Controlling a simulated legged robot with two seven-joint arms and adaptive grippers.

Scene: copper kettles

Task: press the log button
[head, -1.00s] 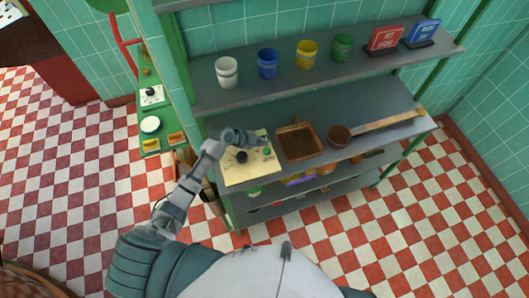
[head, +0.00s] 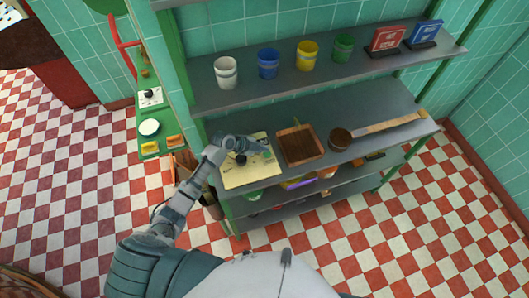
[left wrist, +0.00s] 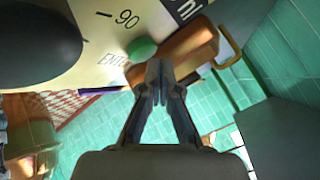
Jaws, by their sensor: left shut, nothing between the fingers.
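A cream panel (head: 236,178) lies on the left end of the middle shelf, with a black knob (head: 241,160) on it. In the left wrist view the panel (left wrist: 90,65) shows the number 90 and a partly hidden word starting "ENTE". A round green button (left wrist: 142,49) sits beside that word; no "log" label is readable. My left gripper (left wrist: 160,80) is shut and empty, its tips just by the green button; I cannot tell whether they touch. In the head view my left gripper (head: 264,146) covers the button's area. My right gripper is not in view.
A wooden tray (head: 300,145) stands right of the panel, close to my left gripper. A ladle (head: 341,138) with a long wooden handle lies further right. Several cups, including a white one (head: 226,72), stand on the upper shelf (head: 205,97) above.

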